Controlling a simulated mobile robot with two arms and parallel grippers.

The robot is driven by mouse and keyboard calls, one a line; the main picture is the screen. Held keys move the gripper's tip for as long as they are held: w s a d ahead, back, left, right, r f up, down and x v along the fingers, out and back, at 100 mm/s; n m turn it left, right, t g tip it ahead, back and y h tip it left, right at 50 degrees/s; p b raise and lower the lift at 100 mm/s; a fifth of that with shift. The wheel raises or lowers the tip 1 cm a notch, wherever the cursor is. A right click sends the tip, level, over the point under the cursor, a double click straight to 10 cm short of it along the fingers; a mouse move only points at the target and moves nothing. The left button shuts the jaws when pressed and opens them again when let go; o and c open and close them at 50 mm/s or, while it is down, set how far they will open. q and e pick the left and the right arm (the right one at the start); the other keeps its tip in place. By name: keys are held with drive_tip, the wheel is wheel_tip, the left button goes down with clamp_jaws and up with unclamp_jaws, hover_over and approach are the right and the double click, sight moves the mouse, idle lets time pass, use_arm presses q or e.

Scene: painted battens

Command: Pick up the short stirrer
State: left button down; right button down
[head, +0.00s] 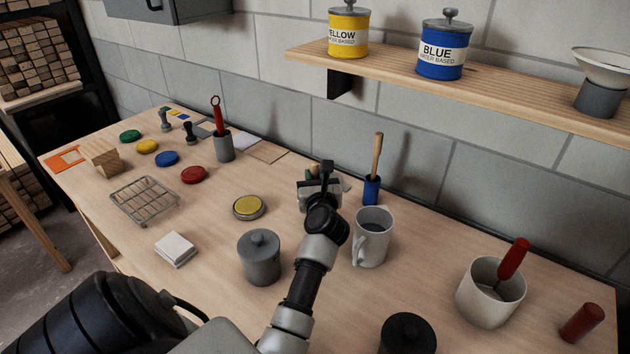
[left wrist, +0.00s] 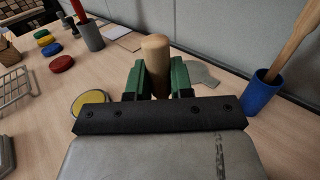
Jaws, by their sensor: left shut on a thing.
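The short stirrer (left wrist: 157,55) is a pale wooden stick with a rounded top. In the left wrist view it stands upright between the two green fingers of my left gripper (left wrist: 158,80), which is shut on it. In the head view my left gripper (head: 316,174) is at the back middle of the bench and mostly hides the stirrer. Its lower end is hidden, so I cannot tell whether it touches the bench. A longer wooden stirrer (head: 376,154) leans in a blue cup (head: 371,190) to the right; both also show in the left wrist view. My right gripper is not in view.
A white mug (head: 373,237) and a grey lidded pot (head: 260,258) stand near my left arm. A yellow-topped tin (head: 249,207), a wire rack (head: 145,200) and coloured discs lie to the left. A white pot (head: 490,292) stands right. A shelf (head: 480,88) overhangs the back.

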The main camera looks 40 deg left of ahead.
use_arm(q)
wheel_tip(320, 180, up, 17)
drive_tip(key=shift+r, duration=0.15)
idle(1.0)
